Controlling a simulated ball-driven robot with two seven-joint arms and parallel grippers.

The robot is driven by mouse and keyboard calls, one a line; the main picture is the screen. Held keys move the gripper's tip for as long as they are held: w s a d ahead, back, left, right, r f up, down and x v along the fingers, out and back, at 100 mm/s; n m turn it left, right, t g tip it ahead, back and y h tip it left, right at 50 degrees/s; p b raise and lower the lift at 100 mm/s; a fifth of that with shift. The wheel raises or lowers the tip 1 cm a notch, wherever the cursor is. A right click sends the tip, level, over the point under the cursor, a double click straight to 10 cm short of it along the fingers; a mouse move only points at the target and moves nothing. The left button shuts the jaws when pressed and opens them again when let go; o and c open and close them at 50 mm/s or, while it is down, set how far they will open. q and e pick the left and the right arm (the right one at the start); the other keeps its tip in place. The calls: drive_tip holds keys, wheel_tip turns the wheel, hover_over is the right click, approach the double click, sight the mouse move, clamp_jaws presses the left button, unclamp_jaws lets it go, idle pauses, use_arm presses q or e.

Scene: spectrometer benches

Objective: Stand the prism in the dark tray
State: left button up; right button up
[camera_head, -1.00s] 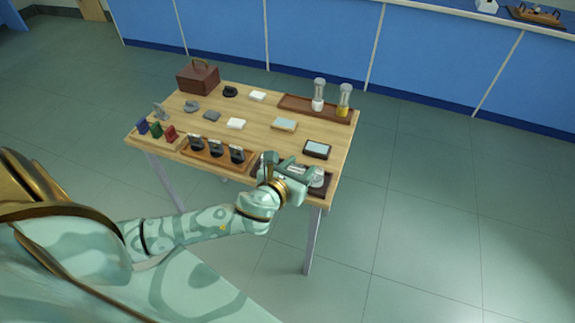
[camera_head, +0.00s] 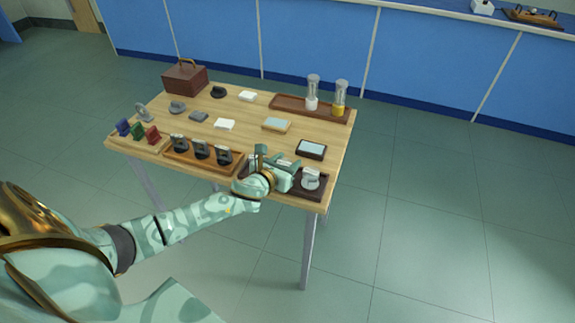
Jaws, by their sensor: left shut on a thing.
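The dark tray (camera_head: 320,193) lies at the near right corner of the wooden table. A pale, rounded piece (camera_head: 310,179) stands in its right part. My left gripper (camera_head: 287,172) is over the tray's left part, to the left of that piece. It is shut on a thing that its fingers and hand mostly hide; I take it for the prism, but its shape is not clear. I cannot tell whether it touches the tray. My right gripper is not in view.
A brown tray (camera_head: 177,158) with several dark mounts is left of my gripper. A dark-framed box (camera_head: 311,149) lies just behind the dark tray. A long tray (camera_head: 290,108) with two glass tubes, a brown case (camera_head: 185,79) and small blocks stand farther back.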

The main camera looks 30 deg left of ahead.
use_arm(q)
drive_tip(key=shift+r, duration=0.15)
drive_tip(key=o, duration=0.6)
drive_tip(key=shift+f, duration=0.25)
drive_tip(key=o, duration=0.4)
drive_tip(key=shift+r, duration=0.1)
drive_tip(key=shift+r, duration=0.3)
drive_tip(key=p+v, duration=0.3)
drive_tip(key=v, duration=0.9)
drive_tip(key=shift+p, duration=0.3)
